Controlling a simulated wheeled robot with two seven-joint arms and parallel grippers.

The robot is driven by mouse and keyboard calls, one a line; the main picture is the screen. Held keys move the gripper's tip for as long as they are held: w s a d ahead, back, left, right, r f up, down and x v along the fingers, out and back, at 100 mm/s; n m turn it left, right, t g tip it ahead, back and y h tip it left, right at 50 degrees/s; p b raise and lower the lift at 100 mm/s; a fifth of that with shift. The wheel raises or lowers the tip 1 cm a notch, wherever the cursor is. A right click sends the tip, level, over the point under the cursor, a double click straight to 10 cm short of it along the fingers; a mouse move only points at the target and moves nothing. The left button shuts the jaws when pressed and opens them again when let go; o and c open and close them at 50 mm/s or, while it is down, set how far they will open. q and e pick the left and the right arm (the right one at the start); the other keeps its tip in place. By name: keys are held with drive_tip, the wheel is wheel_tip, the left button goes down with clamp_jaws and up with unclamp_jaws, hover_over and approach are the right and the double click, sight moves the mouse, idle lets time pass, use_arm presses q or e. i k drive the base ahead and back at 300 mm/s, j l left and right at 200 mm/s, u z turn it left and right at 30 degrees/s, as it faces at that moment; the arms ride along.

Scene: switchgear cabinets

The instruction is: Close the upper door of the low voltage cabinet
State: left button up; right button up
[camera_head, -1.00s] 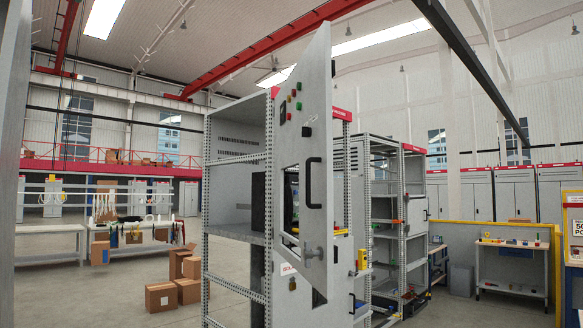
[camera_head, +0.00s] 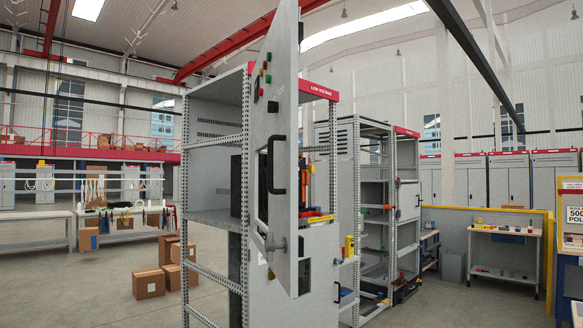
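The low voltage cabinet (camera_head: 215,110) stands in the middle, with its red label strip (camera_head: 319,91) at the top. Its upper door (camera_head: 270,135) is swung open toward me and seen at a steep angle. The door carries a black handle (camera_head: 277,165), several coloured buttons (camera_head: 264,72) and a grey latch knob (camera_head: 274,243). A lower door or panel (camera_head: 318,290) with a small dark handle (camera_head: 338,292) shows below. Neither of my grippers is in view.
A second open-frame cabinet (camera_head: 388,200) stands behind to the right. Cardboard boxes (camera_head: 149,284) lie on the floor at left. A workbench (camera_head: 503,255) stands by a low partition at right. The floor at lower left is clear.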

sight(274, 77)
drive_tip(key=i+l+u, duration=0.3)
drive_tip(key=l+u, duration=0.3)
drive_tip(key=i+l+u, duration=0.15)
drive_tip(key=u, duration=0.15)
drive_tip(key=l, duration=0.1)
